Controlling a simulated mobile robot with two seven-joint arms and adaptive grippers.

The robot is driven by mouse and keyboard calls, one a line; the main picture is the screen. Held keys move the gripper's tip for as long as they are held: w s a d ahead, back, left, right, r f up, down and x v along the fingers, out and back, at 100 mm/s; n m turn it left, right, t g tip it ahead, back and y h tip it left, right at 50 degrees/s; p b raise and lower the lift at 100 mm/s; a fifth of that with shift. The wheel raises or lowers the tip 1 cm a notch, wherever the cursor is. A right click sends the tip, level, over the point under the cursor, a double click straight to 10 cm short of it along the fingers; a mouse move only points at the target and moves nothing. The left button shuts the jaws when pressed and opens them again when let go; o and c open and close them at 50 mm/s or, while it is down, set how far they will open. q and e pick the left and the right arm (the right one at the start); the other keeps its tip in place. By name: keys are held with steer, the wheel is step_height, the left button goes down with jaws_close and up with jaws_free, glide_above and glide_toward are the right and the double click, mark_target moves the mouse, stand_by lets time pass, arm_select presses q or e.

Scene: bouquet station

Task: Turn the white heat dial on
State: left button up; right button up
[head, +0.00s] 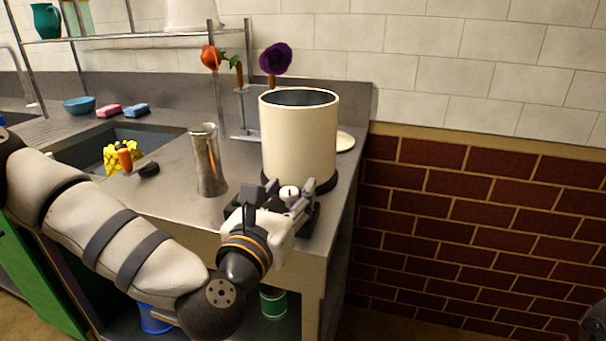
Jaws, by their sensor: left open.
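The white heat dial (289,192) sits at the front of a dark base (327,184) under a large cream pot (299,138) on the steel counter. My left gripper (291,184) is open in front of the pot, with its fingers to either side of the dial. I cannot tell whether they touch it. The dial's marks and its lower part are hidden or too small to read. My right gripper is not in view.
A metal vase (208,160) stands left of the pot. An orange flower (210,57) and a purple flower (276,58) stand behind. The counter (175,180) ends just right of the pot, by a brick wall (480,220).

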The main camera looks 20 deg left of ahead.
arm_select(q)
steer(key=shift+w, duration=0.35)
steer(key=shift+s, duration=0.25)
jaws_close()
steer(key=shift+a+m+h, duration=0.1)
steer(key=shift+m+h, duration=0.3)
steer(key=shift+h, duration=0.2)
steer(key=m+h, duration=0.2)
steer(key=h, duration=0.1)
steer(key=shift+w+g+b, duration=0.1)
steer(key=shift+g+b, duration=0.25)
steer(key=shift+g, duration=0.05)
steer(key=shift+m+g+h+b, duration=0.3)
steer(key=shift+m+h, duration=0.3)
steer(key=shift+h, duration=0.3)
steer(key=shift+r+m+h, duration=0.1)
steer(key=shift+m+h, duration=0.2)
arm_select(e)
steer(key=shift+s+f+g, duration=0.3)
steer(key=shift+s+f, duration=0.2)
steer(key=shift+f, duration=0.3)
arm_select(q)
jaws_free()
